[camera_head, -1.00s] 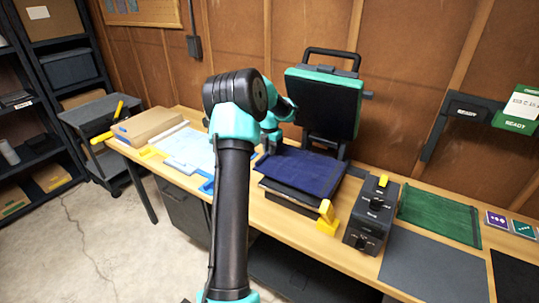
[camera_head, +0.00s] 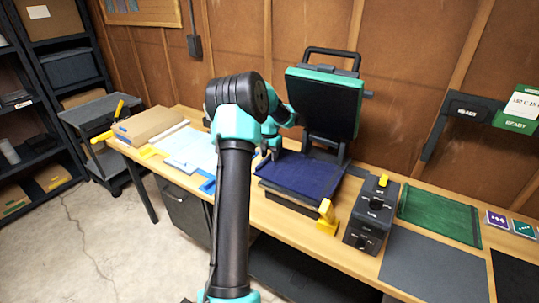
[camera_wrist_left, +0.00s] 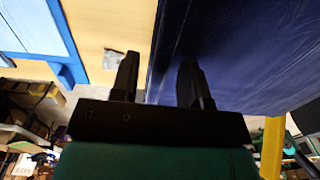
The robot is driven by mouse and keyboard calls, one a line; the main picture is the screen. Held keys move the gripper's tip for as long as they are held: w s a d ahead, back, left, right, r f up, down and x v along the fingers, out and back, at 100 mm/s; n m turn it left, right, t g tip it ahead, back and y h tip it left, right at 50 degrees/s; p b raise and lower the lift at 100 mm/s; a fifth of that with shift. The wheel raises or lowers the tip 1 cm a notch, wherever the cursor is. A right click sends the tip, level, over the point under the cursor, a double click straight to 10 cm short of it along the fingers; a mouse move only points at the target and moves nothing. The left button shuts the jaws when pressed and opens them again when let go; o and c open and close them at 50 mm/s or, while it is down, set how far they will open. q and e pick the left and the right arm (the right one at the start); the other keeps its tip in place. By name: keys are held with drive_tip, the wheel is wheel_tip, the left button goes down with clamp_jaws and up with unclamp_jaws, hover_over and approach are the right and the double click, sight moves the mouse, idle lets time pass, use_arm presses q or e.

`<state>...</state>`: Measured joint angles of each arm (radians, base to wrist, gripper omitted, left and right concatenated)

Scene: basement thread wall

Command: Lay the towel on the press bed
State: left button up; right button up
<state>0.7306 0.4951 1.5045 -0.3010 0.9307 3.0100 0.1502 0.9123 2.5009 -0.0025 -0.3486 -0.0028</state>
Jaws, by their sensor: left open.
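The dark blue towel (camera_head: 303,174) lies spread over the press bed (camera_head: 290,203), covering most of its top. It also fills the upper right of the left wrist view (camera_wrist_left: 245,55). The press lid (camera_head: 322,104), black with a teal rim, stands raised behind the bed. My left gripper (camera_head: 269,154) is at the towel's back left edge. In the left wrist view its two fingers (camera_wrist_left: 160,82) are apart, one overlapping the towel and one beside its edge. Whether they touch the cloth cannot be told. My right gripper is not in view.
A black control box (camera_head: 372,215) with a yellow knob stands right of the press. A yellow block (camera_head: 327,217) is at the bed's front right. A light blue sheet (camera_head: 190,146) lies left. A green mesh panel (camera_head: 438,216) and grey mat (camera_head: 433,270) lie right.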

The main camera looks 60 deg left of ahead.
use_arm(q)
wheel_tip(320, 180, up, 12)
drive_tip(key=shift+r, duration=0.15)
idle(0.6)
idle(0.6)
